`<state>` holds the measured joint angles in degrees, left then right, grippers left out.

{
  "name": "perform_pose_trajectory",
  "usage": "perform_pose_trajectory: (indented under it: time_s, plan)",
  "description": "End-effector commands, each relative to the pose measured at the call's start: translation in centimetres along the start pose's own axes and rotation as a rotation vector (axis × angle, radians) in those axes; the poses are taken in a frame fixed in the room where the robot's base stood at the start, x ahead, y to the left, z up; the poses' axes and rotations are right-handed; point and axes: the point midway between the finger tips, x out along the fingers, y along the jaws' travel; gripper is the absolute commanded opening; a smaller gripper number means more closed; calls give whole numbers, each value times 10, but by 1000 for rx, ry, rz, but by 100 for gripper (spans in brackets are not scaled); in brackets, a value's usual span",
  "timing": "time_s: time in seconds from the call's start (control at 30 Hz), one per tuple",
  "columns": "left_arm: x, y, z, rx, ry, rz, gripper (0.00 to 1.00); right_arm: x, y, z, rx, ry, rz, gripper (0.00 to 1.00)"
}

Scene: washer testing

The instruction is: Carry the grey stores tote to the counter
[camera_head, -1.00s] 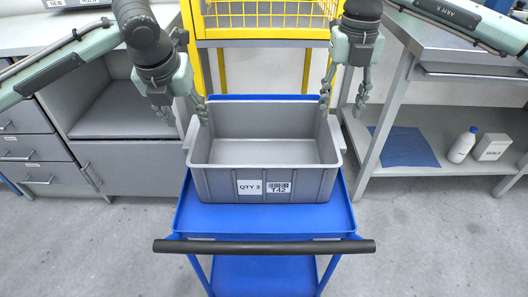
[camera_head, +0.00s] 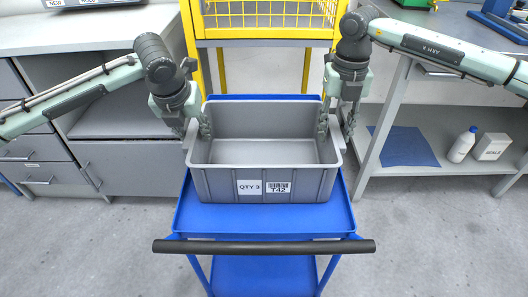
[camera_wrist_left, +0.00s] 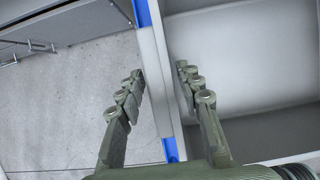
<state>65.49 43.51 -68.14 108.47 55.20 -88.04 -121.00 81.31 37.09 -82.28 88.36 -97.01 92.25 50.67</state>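The grey stores tote (camera_head: 219,187) sits upright on the blue cart (camera_head: 265,222). It is empty and carries labels "QTY 3" and "T42" on its front. My left gripper (camera_head: 197,137) is open at the tote's left wall, one finger inside and one outside. In the left wrist view, its fingers (camera_wrist_left: 160,84) stand on either side of the tote's rim (camera_wrist_left: 168,95), with gaps showing. My right gripper (camera_head: 336,134) is open around the right wall in the same way. The outer fingers are partly hidden in the head view.
A grey counter (camera_head: 75,35) with drawers stands at the left. A yellow wire cage (camera_head: 265,14) is behind the cart. A grey bench (camera_head: 450,50) at the right has a blue cloth (camera_head: 405,147), a white bottle (camera_head: 462,146) and a white box (camera_head: 491,147) on its shelf.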

Motion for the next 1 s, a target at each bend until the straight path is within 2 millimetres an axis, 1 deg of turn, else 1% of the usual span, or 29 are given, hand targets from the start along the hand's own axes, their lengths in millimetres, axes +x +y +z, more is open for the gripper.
perform_pose_trajectory:
  time_s: [0.03,0.23,0.27,0.77,0.87,1.0]
  plan:
    - [0,0,0,0,0,0,26,0,0,0,0,0,0,26]
    - [0,0,0,0,0,0,1,0,0,0,0,0,0,1]
    - [0,0,0,0,0,0,0,0,0,0,0,0,0,0]
    - [-2,0,1,0,-3,0,0,-2,0,0,0,-2,0,0]
    - [-5,0,2,0,-3,0,0,-5,0,0,0,-2,0,0]
    - [-15,0,7,0,-3,0,0,-16,0,0,0,-2,0,0]
